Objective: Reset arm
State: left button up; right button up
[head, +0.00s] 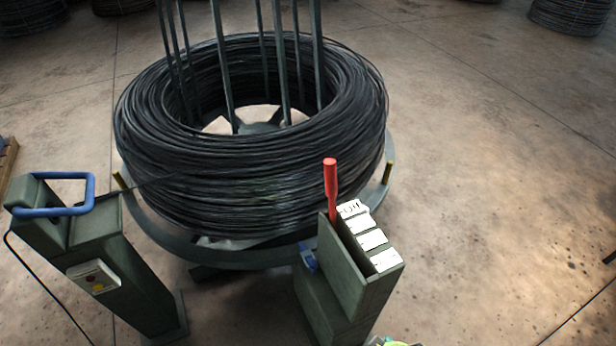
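A green post (115,275) with a blue loop handle (60,211) stands at the left.
A green stand (345,280) at lower centre-right carries white labelled pieces (370,239) and an upright red-handled tool (331,185). A small blue item (308,257) is at its left side. Other wire coils (570,14) lie far back. The floor at right is mostly clear.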

jog(key=s+d+f+g, duration=0.1)
jog(key=s+d+f, duration=0.2)
jog(key=s+f, duration=1.5)
notch_tip(320, 180, down, 3)
jog(key=shift+r+g, duration=0.15)
jog(key=shift+g, duration=0.25)
